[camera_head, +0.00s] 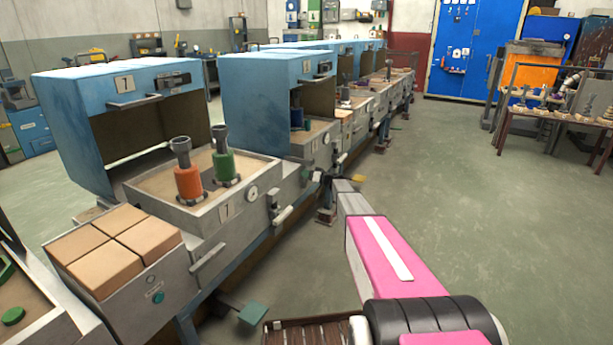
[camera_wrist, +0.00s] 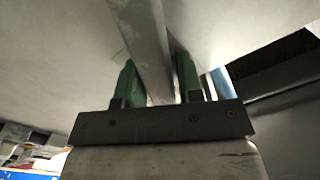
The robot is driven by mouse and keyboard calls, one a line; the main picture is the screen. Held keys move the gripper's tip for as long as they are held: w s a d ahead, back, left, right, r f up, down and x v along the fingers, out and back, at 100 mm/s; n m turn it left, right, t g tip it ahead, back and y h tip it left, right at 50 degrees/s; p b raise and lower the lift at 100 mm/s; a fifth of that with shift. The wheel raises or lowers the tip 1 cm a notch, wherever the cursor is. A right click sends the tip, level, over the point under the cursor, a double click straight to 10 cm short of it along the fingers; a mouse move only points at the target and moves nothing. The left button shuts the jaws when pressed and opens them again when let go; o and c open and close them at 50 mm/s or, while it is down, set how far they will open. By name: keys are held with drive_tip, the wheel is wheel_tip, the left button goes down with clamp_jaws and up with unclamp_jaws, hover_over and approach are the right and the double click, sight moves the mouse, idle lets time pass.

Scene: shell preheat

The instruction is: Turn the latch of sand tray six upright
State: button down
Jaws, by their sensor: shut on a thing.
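My gripper (camera_head: 318,177) is at the front side of the second blue-hooded station, beyond the nearest one; its small size and my arm hide the detail. The wrist view shows its two green fingers (camera_wrist: 156,72) shut around a narrow grey metal bar, the latch (camera_wrist: 150,40), which runs from the top of the picture down between them. I cannot tell whether the latch is upright or tilted. Sand tray six (camera_head: 318,138) appears to be the tray under that second hood (camera_head: 265,90); its number is too small to read surely.
Tan blocks (camera_head: 115,245) lie nearer. A green pedal (camera_head: 252,313) sticks out low.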

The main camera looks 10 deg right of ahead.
drive_tip(key=n, duration=0.5)
drive_tip(key=shift+n, duration=0.3)
idle(0.5)
drive_tip(key=c, duration=0.9)
unclamp_jaws()
drive_tip(key=shift+s+d, duration=0.1)
drive_tip(key=v, duration=1)
drive_tip(key=shift+s+d, duration=0.15)
drive_tip(key=shift+d, duration=0.1)
